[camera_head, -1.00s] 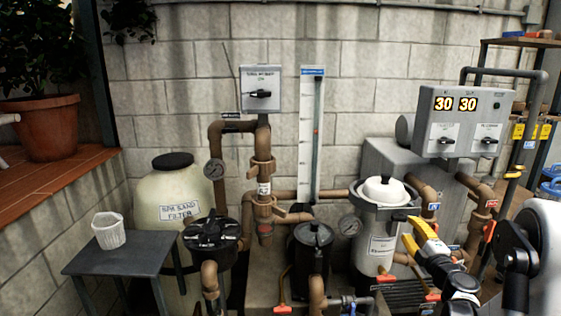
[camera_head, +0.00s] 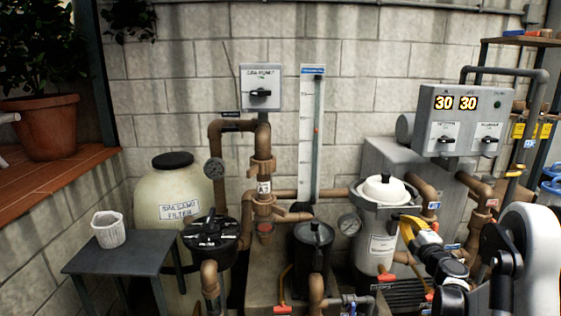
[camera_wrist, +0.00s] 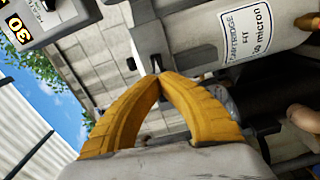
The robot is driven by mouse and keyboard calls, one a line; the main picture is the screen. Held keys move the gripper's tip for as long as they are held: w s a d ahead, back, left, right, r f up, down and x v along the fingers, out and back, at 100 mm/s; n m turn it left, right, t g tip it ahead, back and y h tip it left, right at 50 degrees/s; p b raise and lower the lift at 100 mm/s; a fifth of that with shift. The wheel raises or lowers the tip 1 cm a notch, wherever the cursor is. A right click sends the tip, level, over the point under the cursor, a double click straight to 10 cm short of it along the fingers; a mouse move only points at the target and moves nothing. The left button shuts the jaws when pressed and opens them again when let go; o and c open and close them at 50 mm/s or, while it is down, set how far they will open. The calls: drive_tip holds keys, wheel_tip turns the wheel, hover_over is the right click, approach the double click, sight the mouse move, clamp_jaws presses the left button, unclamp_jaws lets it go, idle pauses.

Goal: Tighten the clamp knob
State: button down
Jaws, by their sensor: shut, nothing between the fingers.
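The white cartridge canister (camera_head: 379,252) stands at right in the head view, with a white lid and a grey clamp band (camera_head: 384,193) around its top. In the wrist view its labelled body (camera_wrist: 255,45) lies sideways at upper right, and the grey clamp band (camera_wrist: 150,42) runs down to my fingertips. My gripper (camera_head: 403,222) is beside the canister's right side, just below the band. Its yellow fingers meet at their tips in the wrist view (camera_wrist: 158,77), with nothing held. A small dark part, possibly the clamp knob (camera_wrist: 156,63), is at the tips; I cannot tell if they touch.
A grey control box (camera_head: 465,120) showing 30 and 30 hangs above right. The grey side table (camera_head: 120,258) is far left.

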drive_tip(key=shift+m+b, duration=1.05)
drive_tip(key=shift+m, duration=3.75)
drive_tip(key=shift+m+b, duration=0.65)
drive_tip(key=shift+m, duration=4.05)
